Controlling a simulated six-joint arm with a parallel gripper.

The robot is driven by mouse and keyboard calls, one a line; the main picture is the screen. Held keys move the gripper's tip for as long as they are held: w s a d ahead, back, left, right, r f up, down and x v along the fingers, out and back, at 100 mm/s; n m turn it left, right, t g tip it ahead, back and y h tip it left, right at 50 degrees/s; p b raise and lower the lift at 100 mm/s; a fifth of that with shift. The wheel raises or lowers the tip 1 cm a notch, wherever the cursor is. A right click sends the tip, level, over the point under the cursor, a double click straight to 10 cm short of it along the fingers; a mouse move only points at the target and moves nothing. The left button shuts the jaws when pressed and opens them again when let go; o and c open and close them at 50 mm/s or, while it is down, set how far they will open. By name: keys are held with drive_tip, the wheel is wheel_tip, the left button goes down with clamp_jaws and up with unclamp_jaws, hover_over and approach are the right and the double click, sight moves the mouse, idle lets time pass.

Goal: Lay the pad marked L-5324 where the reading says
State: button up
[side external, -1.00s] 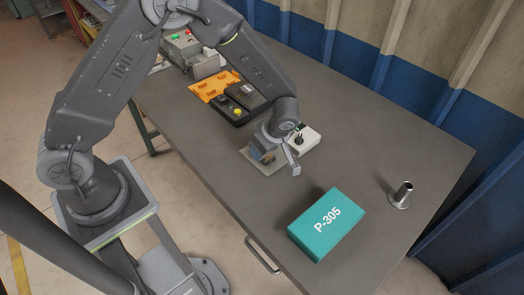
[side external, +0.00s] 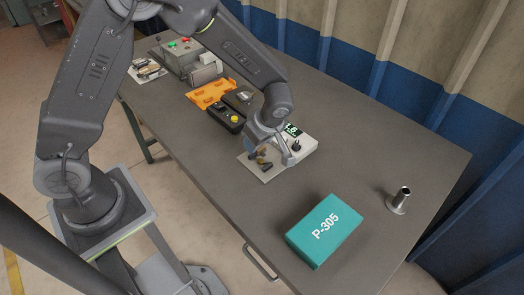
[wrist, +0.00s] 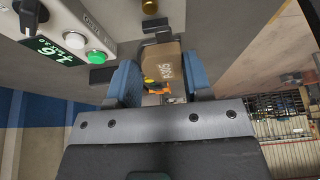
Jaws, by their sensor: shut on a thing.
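My gripper (wrist: 161,70) is shut on a brown pad (wrist: 167,50), which sits between its blue-grey fingers in the wrist view. Dark marking shows on the pad, but I cannot read it reliably. In the side external view my gripper (side external: 272,148) is over a pale plate (side external: 246,163), beside a white box (side external: 303,143) with a green display (side external: 292,130) and a dark knob. The display (wrist: 57,50) also shows in the wrist view, upside down, with figures like 1.6. Small dark and brass-coloured items (side external: 265,166) are on or above the plate; the gripper partly hides this area.
A teal box marked P-305 (side external: 325,231) and a metal post on a round base (side external: 399,201) stand on the near right. The table's middle right is clear.

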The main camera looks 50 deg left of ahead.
drive_tip(key=s+a+r, duration=0.3)
drive_tip(key=a+r, duration=0.3)
drive_tip(key=a, duration=0.4)
drive_tip(key=w+a+f, duration=0.2)
drive_tip(key=w+a, duration=0.1)
drive_tip(key=a, duration=0.6)
drive_tip(key=w+a+f, duration=0.1)
drive_tip(key=w+a, duration=0.2)
drive_tip(key=a, duration=0.6)
drive_tip(key=w+a+f, duration=0.2)
drive_tip(key=w+a, duration=0.1)
drive_tip(key=a, duration=0.6)
drive_tip(key=shift+d+f, duration=0.15)
drive_tip(key=shift+f, duration=1.2)
drive_tip(key=shift+d+f, duration=0.1)
drive_tip(key=shift+f, duration=1.2)
drive_tip(key=shift+f, duration=0.4)
drive_tip(key=o, duration=1.2)
drive_tip(key=shift+c, duration=0.2)
